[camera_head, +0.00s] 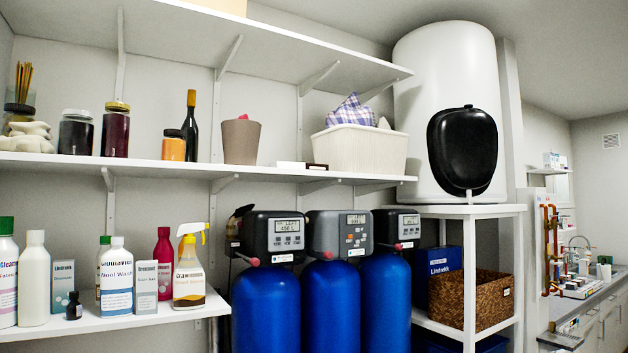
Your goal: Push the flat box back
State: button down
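A small flat white box (291,165) lies on the middle shelf (200,170), close to its front edge, between the taupe pot and the white bin. A small dark piece with a pale front (317,167) sits right beside it, close to the bin; I cannot tell if they are one box or two. A tan box (222,6) on the top shelf is cut off by the upper picture edge. I cannot tell for sure which one the task means. My gripper and arm are not in view.
The taupe pot (241,141) and white bin (360,149) flank the flat white box. A dark bottle (190,128) and jars stand further left. Below are several cleaning bottles (115,280) and blue tanks (265,310). A shelf bracket (321,78) hangs above.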

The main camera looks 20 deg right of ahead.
aim_at(277, 164)
jog(key=k, duration=0.2)
jog(key=z, duration=1.8)
jog(key=i, duration=1.15)
jog(key=u, duration=1.6)
